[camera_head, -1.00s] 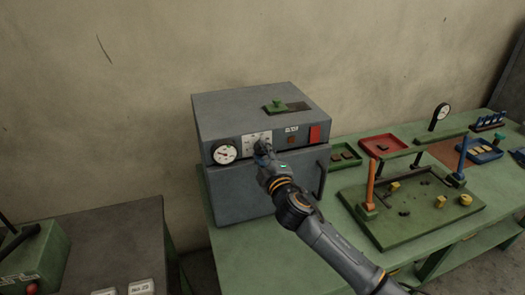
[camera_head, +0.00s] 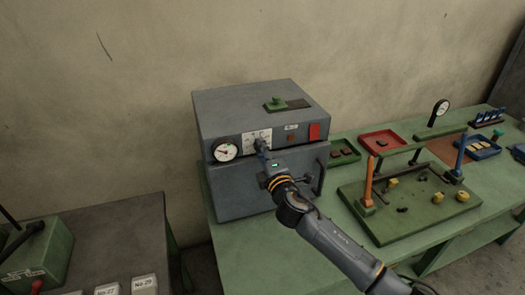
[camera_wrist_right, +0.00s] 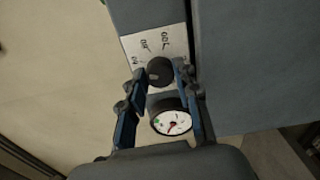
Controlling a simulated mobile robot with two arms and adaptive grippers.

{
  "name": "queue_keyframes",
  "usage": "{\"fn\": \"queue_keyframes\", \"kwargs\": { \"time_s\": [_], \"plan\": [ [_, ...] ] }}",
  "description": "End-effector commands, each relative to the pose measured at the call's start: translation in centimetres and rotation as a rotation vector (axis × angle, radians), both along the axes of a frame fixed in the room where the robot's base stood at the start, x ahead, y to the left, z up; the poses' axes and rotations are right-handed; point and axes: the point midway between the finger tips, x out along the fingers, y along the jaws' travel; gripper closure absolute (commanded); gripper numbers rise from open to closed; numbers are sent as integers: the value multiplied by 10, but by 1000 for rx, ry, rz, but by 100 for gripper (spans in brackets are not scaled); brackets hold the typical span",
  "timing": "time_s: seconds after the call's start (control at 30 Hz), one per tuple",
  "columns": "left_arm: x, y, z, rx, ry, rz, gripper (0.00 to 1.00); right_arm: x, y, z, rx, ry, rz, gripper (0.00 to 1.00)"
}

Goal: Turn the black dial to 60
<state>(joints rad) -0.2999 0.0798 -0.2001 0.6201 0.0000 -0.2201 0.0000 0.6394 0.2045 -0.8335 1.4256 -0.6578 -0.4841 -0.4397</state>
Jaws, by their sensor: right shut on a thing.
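The black dial (camera_wrist_right: 160,72) sits on a white scale plate (camera_wrist_right: 147,46) with printed figures too blurred to read surely. The plate also shows on the front of the grey oven-like box (camera_head: 235,187) in the head view. My right gripper (camera_wrist_right: 161,69) has one finger on each side of the dial and is shut on it. In the head view my right gripper (camera_head: 259,144) reaches the plate from the lower right, and its fingers mostly hide the dial. A light mark shows on the dial face, but its exact setting cannot be read. My left gripper is not in view.
A round gauge (camera_head: 225,152) is left of the dial, close to my fingers. The green bench (camera_head: 262,262) carries trays and a fixture board (camera_head: 400,230) at right.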

Motion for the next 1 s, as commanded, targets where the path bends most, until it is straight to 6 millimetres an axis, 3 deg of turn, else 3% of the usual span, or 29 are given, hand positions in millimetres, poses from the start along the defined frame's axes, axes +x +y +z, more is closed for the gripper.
{"fn": "queue_keyframes", "kwargs": {
  "time_s": [0.27,0.3,0.4,0.77,1.0],
  "plan": [
    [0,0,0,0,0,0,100,0,0,-2,0,2,1,100],
    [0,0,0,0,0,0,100,0,0,-2,0,2,1,61],
    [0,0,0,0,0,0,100,0,0,-1,0,2,1,46],
    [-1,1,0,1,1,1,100,-3,-1,-1,2,1,1,46],
    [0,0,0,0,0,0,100,-33,-11,-2,1,3,2,46]
  ]
}}
